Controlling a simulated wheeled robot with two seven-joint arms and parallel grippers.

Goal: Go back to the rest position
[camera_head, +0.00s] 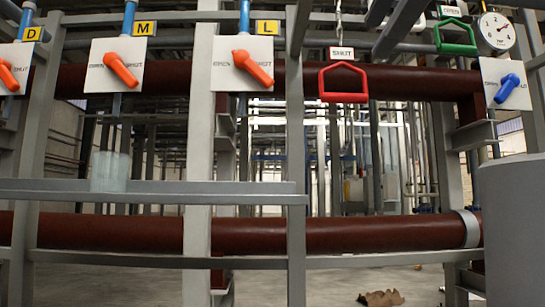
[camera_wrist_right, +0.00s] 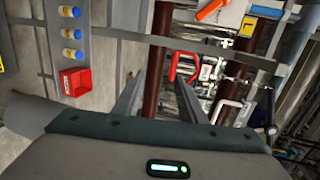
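My right gripper (camera_wrist_right: 160,88) shows in the right wrist view. Its two grey fingers stand apart with nothing held between them. A red pull handle (camera_wrist_right: 183,65) appears beyond the fingertips; I cannot tell the exact gap. In the head view the red handle (camera_head: 343,99) hangs under a SHUT sign, with no gripper at it. A large grey rounded body (camera_head: 512,230) fills the right edge of the head view and may be part of my right arm; no fingertips show there. My left gripper is in neither view.
Orange valve levers (camera_head: 121,70) sit on white plates along the frame. A blue lever (camera_head: 507,88), green handle (camera_head: 455,50) and gauge (camera_head: 496,31) are at right. Brown pipes (camera_head: 380,233) and grey rails cross ahead. A red bin (camera_wrist_right: 75,82) shows in the wrist view.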

